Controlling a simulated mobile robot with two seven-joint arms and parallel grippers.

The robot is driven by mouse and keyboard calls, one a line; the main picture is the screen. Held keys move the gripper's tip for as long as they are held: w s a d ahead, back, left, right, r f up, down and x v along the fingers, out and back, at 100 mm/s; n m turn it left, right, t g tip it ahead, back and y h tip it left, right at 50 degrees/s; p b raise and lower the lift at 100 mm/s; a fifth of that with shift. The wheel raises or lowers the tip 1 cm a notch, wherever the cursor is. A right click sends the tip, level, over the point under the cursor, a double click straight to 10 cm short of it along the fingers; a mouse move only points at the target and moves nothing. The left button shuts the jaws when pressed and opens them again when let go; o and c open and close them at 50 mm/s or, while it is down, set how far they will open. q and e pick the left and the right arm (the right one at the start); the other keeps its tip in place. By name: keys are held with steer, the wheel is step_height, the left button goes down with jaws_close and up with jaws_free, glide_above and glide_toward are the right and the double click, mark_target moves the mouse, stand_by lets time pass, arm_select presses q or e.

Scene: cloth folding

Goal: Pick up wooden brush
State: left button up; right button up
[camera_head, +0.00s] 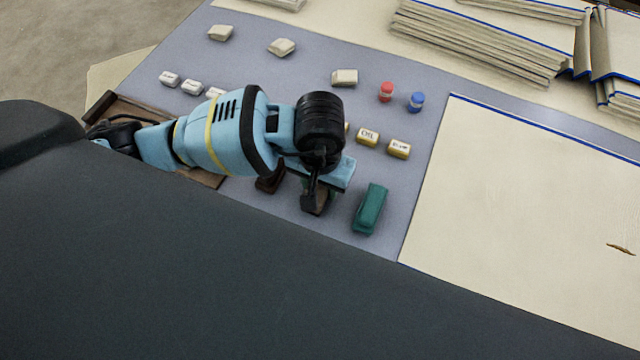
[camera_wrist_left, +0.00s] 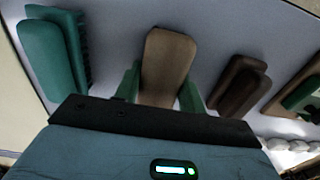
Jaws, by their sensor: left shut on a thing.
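The wooden brush (camera_wrist_left: 168,58) is light brown and lies between the two green fingers of my left gripper (camera_wrist_left: 160,90) in the left wrist view. The fingers are shut on its sides. In the head view my left gripper (camera_head: 318,188) points down over the blue-grey mat and mostly hides the brush. A green brush (camera_head: 370,208) lies just right of the gripper, and it also shows at the left of the left wrist view (camera_wrist_left: 42,55). A dark brown brush (camera_head: 268,182) lies on the other side, also in the left wrist view (camera_wrist_left: 240,85).
Small yellow-and-white blocks (camera_head: 368,136), a red bottle (camera_head: 386,91) and a blue bottle (camera_head: 416,101) stand behind the gripper. A cream cloth with blue edges (camera_head: 530,210) lies flat at right. Folded cloths (camera_head: 480,45) are stacked at the back. White blocks (camera_head: 282,47) are at back left.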

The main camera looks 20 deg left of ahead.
arm_select(q)
steer(key=shift+r, duration=0.15)
steer(key=shift+c, duration=0.3)
steer(key=shift+r, duration=0.55)
step_height(320, 180, up, 2)
steer(key=shift+w+r, duration=0.1)
steer(key=s+d+r+b, duration=0.1)
steer(key=s+d, duration=0.8)
steer(key=s, duration=0.4)
steer(key=shift+d+r+b, duration=0.25)
steer(key=shift+d+b, duration=0.1)
